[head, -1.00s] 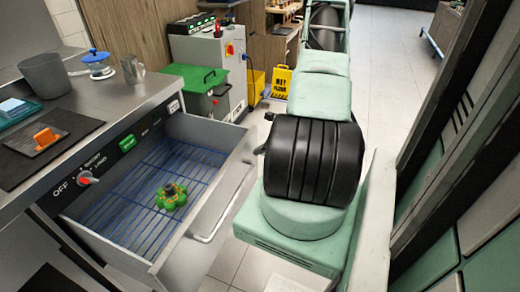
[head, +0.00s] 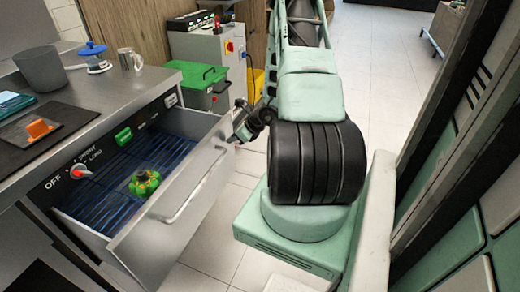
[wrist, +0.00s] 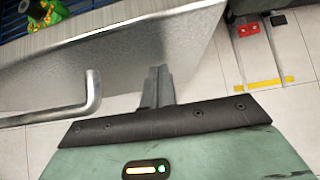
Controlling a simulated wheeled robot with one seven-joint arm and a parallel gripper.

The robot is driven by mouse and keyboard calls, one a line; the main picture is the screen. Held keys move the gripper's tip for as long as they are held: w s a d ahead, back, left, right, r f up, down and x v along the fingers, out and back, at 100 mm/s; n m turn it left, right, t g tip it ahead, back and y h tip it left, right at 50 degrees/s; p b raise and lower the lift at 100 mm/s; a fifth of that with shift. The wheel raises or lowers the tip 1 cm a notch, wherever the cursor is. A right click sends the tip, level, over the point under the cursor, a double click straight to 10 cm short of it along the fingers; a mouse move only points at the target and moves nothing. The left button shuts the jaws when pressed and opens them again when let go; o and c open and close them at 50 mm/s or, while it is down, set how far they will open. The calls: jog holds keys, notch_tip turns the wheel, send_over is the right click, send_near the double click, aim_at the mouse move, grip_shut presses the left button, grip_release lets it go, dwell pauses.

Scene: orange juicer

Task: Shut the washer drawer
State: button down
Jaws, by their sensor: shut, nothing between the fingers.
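The washer drawer (head: 160,232) is a grey metal drawer under the counter, pulled partly out. Its front has a bar handle (head: 197,188), which also shows at the left of the wrist view (wrist: 92,100). A green and orange object (head: 144,183) lies on the blue wire rack inside. My gripper (head: 238,133) is at the far right end of the drawer front, on its outer side. In the wrist view its fingers (wrist: 157,80) are together and empty, up against the outer face of the front, right of the handle. Exact contact is hard to tell.
Tiled floor is clear right of my arm.

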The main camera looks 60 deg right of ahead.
jog(key=w+b, duration=0.1)
jog(key=w, duration=0.6)
jog(key=w+a+b, duration=0.1)
jog(key=w, duration=0.7)
jog(key=w+b, duration=0.1)
jog(key=w, duration=0.6)
jog(key=shift+w+a, duration=0.2)
jog(key=shift+a, duration=0.2)
jog(key=shift+w+r, duration=0.1)
jog(key=shift+w, duration=0.25)
